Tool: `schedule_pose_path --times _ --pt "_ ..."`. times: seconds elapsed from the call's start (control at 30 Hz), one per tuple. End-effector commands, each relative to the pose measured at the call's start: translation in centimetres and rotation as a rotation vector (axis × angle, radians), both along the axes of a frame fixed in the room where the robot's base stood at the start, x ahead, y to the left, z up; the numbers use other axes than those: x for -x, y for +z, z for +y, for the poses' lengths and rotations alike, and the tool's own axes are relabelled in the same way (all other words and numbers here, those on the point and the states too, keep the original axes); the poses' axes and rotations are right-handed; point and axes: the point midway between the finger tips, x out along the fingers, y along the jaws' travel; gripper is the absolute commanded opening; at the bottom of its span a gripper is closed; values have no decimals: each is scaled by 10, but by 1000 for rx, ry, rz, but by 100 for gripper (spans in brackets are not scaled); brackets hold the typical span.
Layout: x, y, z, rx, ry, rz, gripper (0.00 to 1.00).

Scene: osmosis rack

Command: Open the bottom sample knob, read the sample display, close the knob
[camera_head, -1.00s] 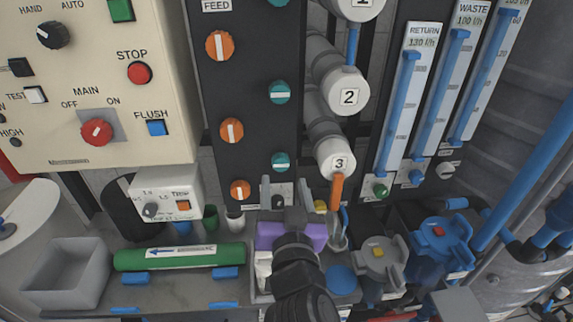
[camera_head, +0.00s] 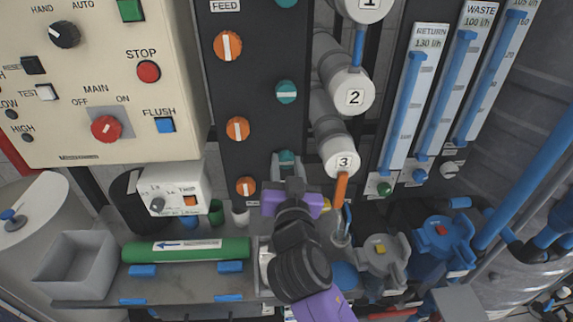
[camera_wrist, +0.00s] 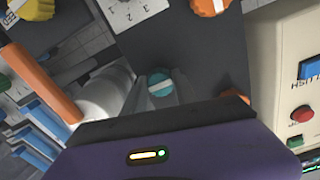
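The bottom teal sample knob (camera_head: 287,158) sits low on the dark panel, partly hidden by my gripper in the head view. In the wrist view the teal knob (camera_wrist: 161,82) shows its white bar, slightly tilted in the picture. My gripper (camera_head: 287,164) is raised in front of it, with its grey fingers apart on either side of the knob. In the wrist view my gripper (camera_wrist: 160,92) also straddles the knob; I cannot tell whether the fingers touch it. A small white meter box (camera_head: 172,190) with an orange switch stands to the left; its figures are too small to read surely.
Orange knobs (camera_head: 238,129) run beside the teal ones. The numbered grey cylinder 3 (camera_head: 342,163) and an orange pipe (camera_head: 341,188) are close on the right. A green cylinder (camera_head: 187,250) and an open grey bin (camera_head: 75,268) lie below left.

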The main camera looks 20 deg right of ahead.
Motion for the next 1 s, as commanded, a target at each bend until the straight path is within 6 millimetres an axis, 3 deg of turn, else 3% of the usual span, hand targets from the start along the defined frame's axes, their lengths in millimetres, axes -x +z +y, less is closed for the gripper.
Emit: schedule_pose_path --times 0.03,0.1,0.47,1.0 --pt "0 0 0 0 0 0 10" --pt "0 0 0 0 0 0 0" --pt "0 0 0 51 0 17 0" --pt "1 1 0 466 1 151 0"
